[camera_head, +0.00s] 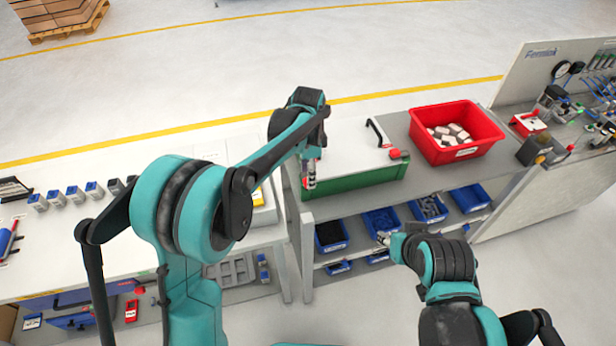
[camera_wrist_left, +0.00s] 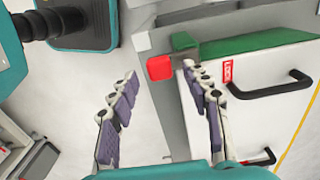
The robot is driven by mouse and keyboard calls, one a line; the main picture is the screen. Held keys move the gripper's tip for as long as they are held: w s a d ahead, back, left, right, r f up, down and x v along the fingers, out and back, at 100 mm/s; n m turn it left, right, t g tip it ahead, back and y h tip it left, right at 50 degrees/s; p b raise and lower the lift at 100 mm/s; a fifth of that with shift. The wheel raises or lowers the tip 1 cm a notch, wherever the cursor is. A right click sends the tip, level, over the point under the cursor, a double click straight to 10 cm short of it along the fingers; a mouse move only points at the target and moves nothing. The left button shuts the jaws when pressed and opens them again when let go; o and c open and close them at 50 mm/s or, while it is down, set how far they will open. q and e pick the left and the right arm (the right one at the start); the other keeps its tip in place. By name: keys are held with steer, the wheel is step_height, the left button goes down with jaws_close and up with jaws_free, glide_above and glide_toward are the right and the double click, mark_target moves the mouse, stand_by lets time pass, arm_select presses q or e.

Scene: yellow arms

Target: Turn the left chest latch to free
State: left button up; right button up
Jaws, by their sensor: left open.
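The chest (camera_head: 348,184) is green with a white lid (camera_head: 350,148) and a black handle (camera_head: 376,132). A red latch (camera_wrist_left: 160,67) on a green mount sits at the chest's edge in the left wrist view, beside a red LOCK label (camera_wrist_left: 228,70). My left gripper (camera_head: 310,172) points down at the chest's left end; in the left wrist view (camera_wrist_left: 160,76) it is open, and the red latch appears between its fingertips. I cannot tell if they touch. In the head view this latch is hidden by the gripper. My right gripper (camera_head: 384,239) is low in front of the shelf; its jaws are unclear.
The other red latch (camera_head: 395,153) is at the lid's right. A red bin (camera_head: 470,150) with pale pieces stands to the right. Blue bins (camera_head: 330,236) fill the shelf below. A white workbench (camera_head: 110,240) is at left, a panel with gauges (camera_head: 560,70) at far right.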

mark_target(306, 182)
arm_select(q)
step_height(306, 182, up, 10)
stand_by(0.3)
stand_by(0.3)
steer(key=s+a+f+n+t+b, duration=0.3)
steer(key=s+a+n+b, duration=0.35)
steer(key=s+a, duration=0.35)
steer(key=s+a+f+n+t+b, duration=0.2)
steer(key=s+f+n+b, duration=0.1)
steer(key=s+f, duration=0.3)
steer(key=s+a+f+n+t+b, duration=0.2)
steer(key=s+a+f+n+b, duration=0.1)
steer(key=s+f+n, duration=0.2)
steer(key=shift+s+f, duration=0.9)
steer(key=shift+s, duration=0.3)
